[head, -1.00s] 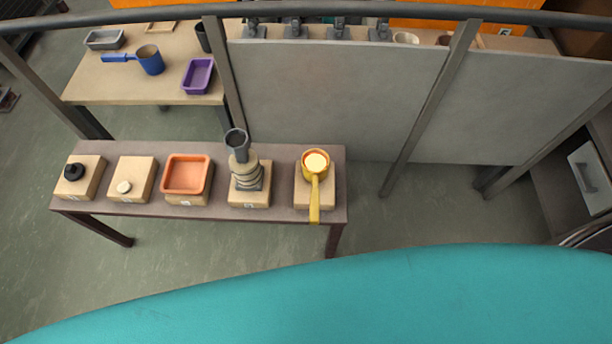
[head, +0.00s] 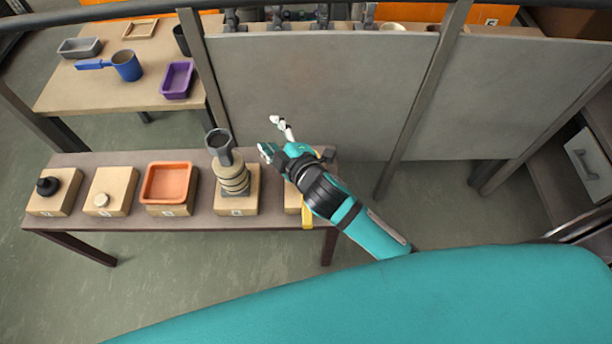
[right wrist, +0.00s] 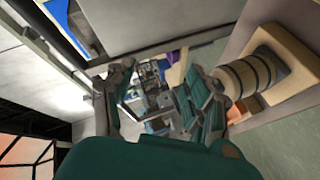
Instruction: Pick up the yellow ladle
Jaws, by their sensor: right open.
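The yellow ladle shows in the head view only as a strip of its handle (head: 307,216) hanging over the table's front edge. Its bowl is hidden behind my right arm. It rests on the rightmost wooden block (head: 292,198), which is mostly covered too. My right gripper (head: 271,134) is open and empty, above the far right part of the table, past the ladle. In the right wrist view the open fingers (right wrist: 165,95) have nothing between them, and the ladle is not seen there. My left gripper is not in view.
Left of the ladle, a ringed stack with a dark cup (head: 232,177) stands close to my right gripper. An orange tray (head: 168,182) and smaller pieces sit on blocks along the table (head: 130,222). A grey panel (head: 310,95) stands behind.

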